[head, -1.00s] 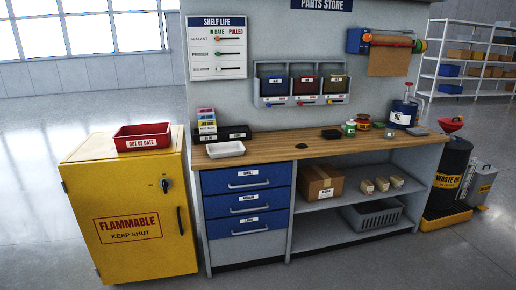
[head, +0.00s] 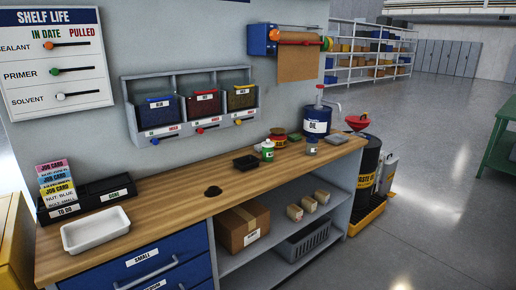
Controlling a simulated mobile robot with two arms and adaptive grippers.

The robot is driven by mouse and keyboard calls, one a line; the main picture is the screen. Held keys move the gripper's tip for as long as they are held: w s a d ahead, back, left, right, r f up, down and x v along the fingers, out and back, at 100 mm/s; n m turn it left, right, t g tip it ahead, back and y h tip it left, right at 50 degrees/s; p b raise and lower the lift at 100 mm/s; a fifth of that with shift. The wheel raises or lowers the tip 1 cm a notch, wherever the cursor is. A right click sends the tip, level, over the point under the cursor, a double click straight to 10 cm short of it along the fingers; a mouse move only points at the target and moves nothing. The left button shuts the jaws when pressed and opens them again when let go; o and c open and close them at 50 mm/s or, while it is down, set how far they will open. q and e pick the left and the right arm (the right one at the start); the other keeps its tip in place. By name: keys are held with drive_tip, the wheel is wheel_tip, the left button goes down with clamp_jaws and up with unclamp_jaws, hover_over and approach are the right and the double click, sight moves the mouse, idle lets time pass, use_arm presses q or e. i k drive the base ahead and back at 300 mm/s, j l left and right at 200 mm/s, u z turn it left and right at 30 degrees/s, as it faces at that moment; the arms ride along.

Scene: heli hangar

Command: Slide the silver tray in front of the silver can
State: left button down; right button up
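A small silver-grey can (head: 312,147) stands on the wooden worktop near its right end, in front of the blue and white oil drum. A flat grey piece that looks like the silver tray (head: 336,139) lies to the right of the can, near the worktop's right end. A small gap seems to separate them. Both are small in the head view, so fine detail is hard to tell. Neither of my grippers is in view.
On the worktop (head: 180,197) stand a green-and-white bottle (head: 267,151), a black tray (head: 245,163), a red-and-yellow tin (head: 278,136), the oil drum (head: 317,122), a white tray (head: 96,231) and a job card box (head: 85,200). The front middle is mostly clear. Open floor lies right.

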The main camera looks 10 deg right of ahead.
sight(335, 139)
drive_tip(key=i+l+z, duration=0.2)
drive_tip(key=i+z, duration=1.15)
drive_tip(key=k+j, duration=0.05)
